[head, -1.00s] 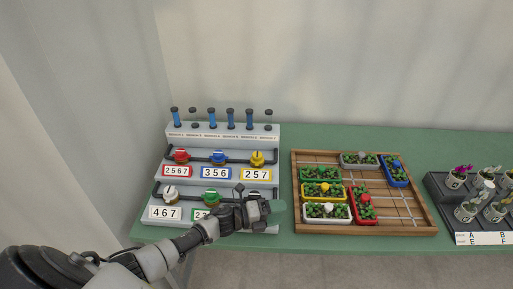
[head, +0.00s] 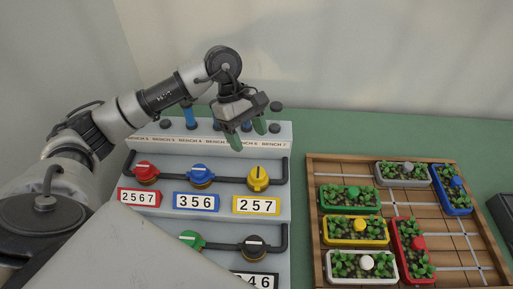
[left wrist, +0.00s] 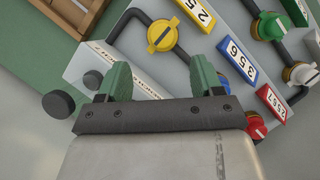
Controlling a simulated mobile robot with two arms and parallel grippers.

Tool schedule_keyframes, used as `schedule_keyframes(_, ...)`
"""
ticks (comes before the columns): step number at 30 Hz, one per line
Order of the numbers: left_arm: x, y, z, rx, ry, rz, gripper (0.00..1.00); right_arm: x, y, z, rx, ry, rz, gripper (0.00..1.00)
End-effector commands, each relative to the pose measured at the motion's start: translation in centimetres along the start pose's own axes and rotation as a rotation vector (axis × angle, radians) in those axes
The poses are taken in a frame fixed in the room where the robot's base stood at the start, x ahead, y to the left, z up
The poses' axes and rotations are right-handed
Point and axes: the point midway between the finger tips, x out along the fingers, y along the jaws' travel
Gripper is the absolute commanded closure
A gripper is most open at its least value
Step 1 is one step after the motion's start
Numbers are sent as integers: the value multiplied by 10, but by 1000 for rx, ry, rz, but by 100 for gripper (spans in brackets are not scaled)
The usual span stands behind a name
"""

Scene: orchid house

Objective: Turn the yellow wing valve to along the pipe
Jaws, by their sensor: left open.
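The yellow wing valve (head: 258,178) sits at the right end of the upper dark pipe, above the plate 257 (head: 256,205). Its wing points up and down in the head view, across the level pipe. In the left wrist view the yellow valve (left wrist: 162,36) is ahead of the fingers. My left gripper (head: 247,138) is open and empty, with green fingers pointing down over the back top of the panel. It is behind and above the yellow valve, apart from it. In the left wrist view the left fingers (left wrist: 163,80) are spread. The right gripper is out of view.
Red (head: 146,172) and blue (head: 201,175) valves share the upper pipe; green (head: 192,241) and black (head: 255,246) valves are below. Blue pegs and dark knobs line the back. A wooden tray (head: 312,220) of planters stands to the right.

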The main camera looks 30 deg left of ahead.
Motion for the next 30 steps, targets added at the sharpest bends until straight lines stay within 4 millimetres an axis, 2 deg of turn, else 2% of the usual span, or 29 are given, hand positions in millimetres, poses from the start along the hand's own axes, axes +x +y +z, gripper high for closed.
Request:
schedule_keyframes(5,2,-5,-5,31,54,-11,34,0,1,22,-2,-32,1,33)
schedule_keyframes(10,26,-6,-5,30,50,-15,34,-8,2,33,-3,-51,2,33)
schedule_keyframes(15,60,-6,-6,28,48,-15,34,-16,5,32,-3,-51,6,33)
schedule_keyframes(21,91,-6,-8,28,48,-12,34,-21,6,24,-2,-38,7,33)
schedule_keyframes(30,105,-5,-10,29,50,-9,34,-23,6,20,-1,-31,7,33)
